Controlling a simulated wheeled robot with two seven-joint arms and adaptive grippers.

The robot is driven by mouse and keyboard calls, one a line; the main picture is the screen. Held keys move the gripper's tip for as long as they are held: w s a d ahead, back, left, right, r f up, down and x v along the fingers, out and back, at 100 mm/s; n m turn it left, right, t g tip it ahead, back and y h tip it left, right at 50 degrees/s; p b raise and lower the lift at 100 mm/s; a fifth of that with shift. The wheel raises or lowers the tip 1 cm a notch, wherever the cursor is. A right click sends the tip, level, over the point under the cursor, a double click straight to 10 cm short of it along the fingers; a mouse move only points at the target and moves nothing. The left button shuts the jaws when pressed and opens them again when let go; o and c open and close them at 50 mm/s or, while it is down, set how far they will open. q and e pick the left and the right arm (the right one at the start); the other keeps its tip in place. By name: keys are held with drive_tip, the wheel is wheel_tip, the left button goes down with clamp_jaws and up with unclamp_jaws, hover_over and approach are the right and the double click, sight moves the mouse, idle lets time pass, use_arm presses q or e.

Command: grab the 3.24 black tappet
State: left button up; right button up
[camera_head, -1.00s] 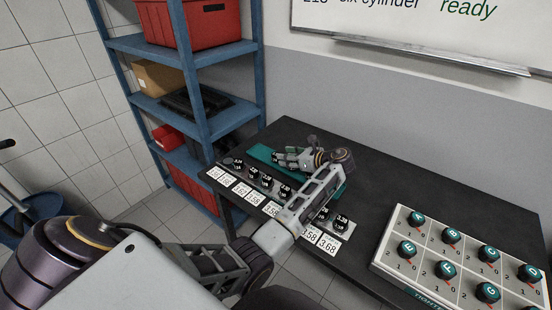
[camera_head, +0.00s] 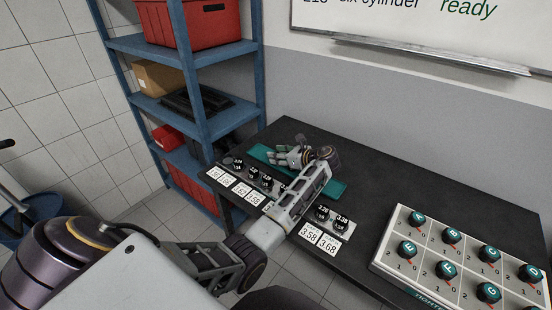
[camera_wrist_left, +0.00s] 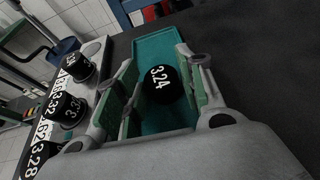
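The black 3.24 tappet (camera_wrist_left: 160,84) shows in the left wrist view, over the green tray (camera_wrist_left: 155,45), between my left gripper's two fingers. My left gripper (camera_wrist_left: 158,92) looks open, with one finger on each side of the tappet and a narrow gap on the left side. In the head view the left gripper (camera_head: 287,156) reaches low over the green tray (camera_head: 334,189), and I cannot make out the tappet there. My right gripper is not in view.
Several other black tappets (camera_head: 266,180) stand in a row along the table's front-left edge, with white number cards (camera_head: 222,181) before them. A box with teal knobs (camera_head: 448,236) lies at the right. A blue shelf (camera_head: 205,130) stands behind at left.

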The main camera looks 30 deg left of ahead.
use_arm(q)
drive_tip(key=c, duration=0.7)
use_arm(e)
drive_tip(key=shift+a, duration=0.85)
use_arm(q)
drive_tip(key=shift+r, duration=0.15)
drive_tip(key=shift+r, duration=0.55)
wheel_tip(320, 180, up, 4)
drive_tip(key=shift+r+p, duration=0.25)
drive_tip(key=shift+p, duration=0.1)
wheel_tip(320, 180, up, 3)
drive_tip(key=shift+r, duration=0.6)
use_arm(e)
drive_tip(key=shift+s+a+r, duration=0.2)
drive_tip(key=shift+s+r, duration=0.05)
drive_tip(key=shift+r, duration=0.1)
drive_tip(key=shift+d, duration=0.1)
